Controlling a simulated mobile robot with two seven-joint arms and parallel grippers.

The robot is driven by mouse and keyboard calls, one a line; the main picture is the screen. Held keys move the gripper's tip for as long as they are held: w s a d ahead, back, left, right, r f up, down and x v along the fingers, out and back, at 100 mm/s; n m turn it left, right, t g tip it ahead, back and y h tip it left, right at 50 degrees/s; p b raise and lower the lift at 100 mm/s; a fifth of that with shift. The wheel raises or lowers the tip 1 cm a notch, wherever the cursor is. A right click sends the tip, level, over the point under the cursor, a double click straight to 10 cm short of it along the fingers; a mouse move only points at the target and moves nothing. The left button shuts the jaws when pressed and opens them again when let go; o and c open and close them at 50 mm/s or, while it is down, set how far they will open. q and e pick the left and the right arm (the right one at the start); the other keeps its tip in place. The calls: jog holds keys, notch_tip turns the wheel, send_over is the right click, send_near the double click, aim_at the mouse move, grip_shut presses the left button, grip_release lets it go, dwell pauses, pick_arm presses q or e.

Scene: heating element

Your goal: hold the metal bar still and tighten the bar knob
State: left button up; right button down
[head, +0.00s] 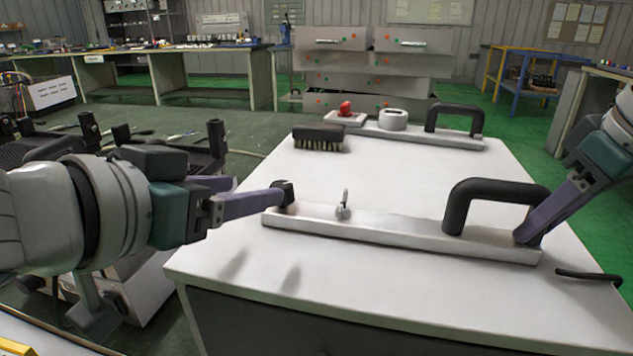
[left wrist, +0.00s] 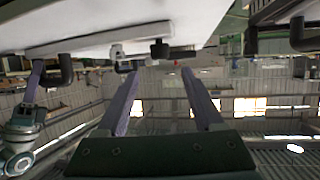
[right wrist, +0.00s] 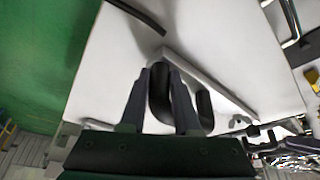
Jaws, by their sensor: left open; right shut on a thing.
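The long metal bar (head: 400,234) lies on the white table, with a black handle (head: 490,188) at its right end. A dark bar knob (head: 286,190) is at its left end, and a small upright metal piece (head: 343,205) stands nearby. My left gripper (head: 274,200) is open at the dark knob. In the left wrist view, its fingers (left wrist: 158,72) are spread and empty, with the knob (left wrist: 160,49) just beyond the tips. My right gripper (head: 528,234) is shut on the handle's right leg, and the right wrist view shows the leg (right wrist: 158,95) between its fingers (right wrist: 160,66).
A curved black rod (head: 588,276) lies near the table's right edge. A black brush (head: 319,138) is at the back left. A second bar (head: 430,134) with a white round part (head: 393,119), a red knob (head: 345,108) and a handle stands at the back. The table's front is clear.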

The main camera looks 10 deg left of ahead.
aim_at(279, 186)
pick_arm(q)
jog(key=x, duration=0.9)
jog(key=shift+f, duration=0.1)
jog(key=shift+c, duration=0.4)
grip_shut()
